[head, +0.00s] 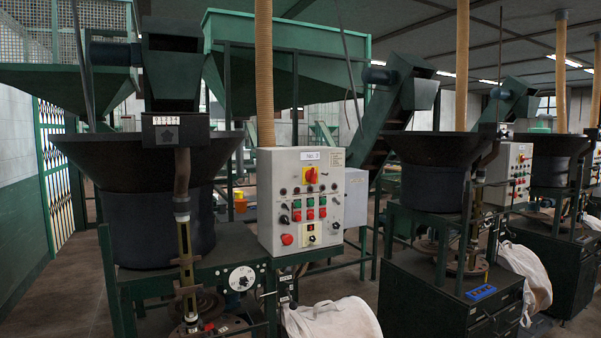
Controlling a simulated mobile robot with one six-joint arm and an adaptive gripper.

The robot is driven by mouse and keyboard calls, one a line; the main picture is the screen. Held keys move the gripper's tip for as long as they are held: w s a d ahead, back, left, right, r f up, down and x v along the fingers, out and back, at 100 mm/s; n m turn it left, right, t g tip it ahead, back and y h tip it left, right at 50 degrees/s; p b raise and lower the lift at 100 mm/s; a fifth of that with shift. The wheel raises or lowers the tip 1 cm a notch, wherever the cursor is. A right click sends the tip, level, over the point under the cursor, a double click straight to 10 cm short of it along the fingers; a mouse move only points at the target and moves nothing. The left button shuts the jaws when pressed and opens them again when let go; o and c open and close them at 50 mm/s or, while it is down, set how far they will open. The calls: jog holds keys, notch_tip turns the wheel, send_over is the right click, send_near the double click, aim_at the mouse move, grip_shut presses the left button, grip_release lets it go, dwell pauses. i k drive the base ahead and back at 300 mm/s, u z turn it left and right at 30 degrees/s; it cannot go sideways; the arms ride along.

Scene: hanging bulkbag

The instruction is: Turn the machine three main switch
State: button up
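A white control box (272,200) stands at the middle of the head view, on the green frame of the nearest machine. A small label (310,156) at its top seems to start with "No."; its number is too small to read surely. Below the label is a red rotary switch on a yellow plate (310,175), which looks like the main switch. Its exact handle angle is hard to tell. Under it are rows of green and red buttons (310,208), black knobs and a red round button (287,239). My gripper is not in view.
A dark hopper (150,165) stands left of the box. A white sack (330,320) hangs below it at the front. A similar machine with another control box (518,165) stands at right. Some bare floor (70,290) shows at the lower left.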

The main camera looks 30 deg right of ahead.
aim_at(311, 175)
jog(key=u, duration=0.2)
jog(key=k, duration=1)
jog(key=z, duration=0.6)
jog(key=i, duration=1)
jog(key=u, duration=0.05)
